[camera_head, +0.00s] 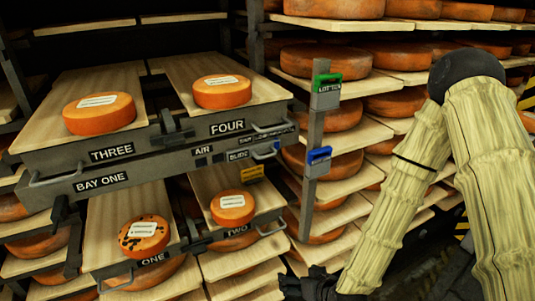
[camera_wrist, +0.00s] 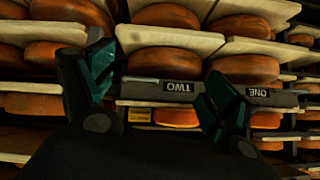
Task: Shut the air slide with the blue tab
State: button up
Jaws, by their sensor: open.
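The air slide (camera_head: 203,151) is a grey strip marked AIR, below the THREE and FOUR trays in the head view. A small blue piece (camera_head: 276,147) shows at its right end near a handle. I cannot tell how far the slide stands open. My gripper (camera_head: 308,287) is low at the bottom of the head view, below and right of the slide and apart from it. Its two fingers are spread and empty in the wrist view (camera_wrist: 152,76), facing the TWO and ONE tray fronts, which appear upside down.
A post (camera_head: 313,190) with a green tag (camera_head: 327,87) stands right of the bay. A yellow tag (camera_head: 252,174) hangs under the slide. Trays ONE (camera_head: 151,260) and TWO (camera_head: 237,231) jut out below, each with a cheese. Shelves of cheese wheels fill the background.

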jog(key=w+a+r+t+y, duration=0.3)
jog(key=w+r, duration=0.4)
jog(key=r, duration=0.6)
jog(key=n+t+p, duration=0.1)
jog(key=n+t, duration=0.1)
jog(key=t, duration=0.3)
send_near(268, 156)
jog(key=p+x, duration=0.2)
jog(key=x, duration=0.8)
jog(key=shift+w+f+p, duration=0.15)
jog(key=shift+w+p, duration=0.2)
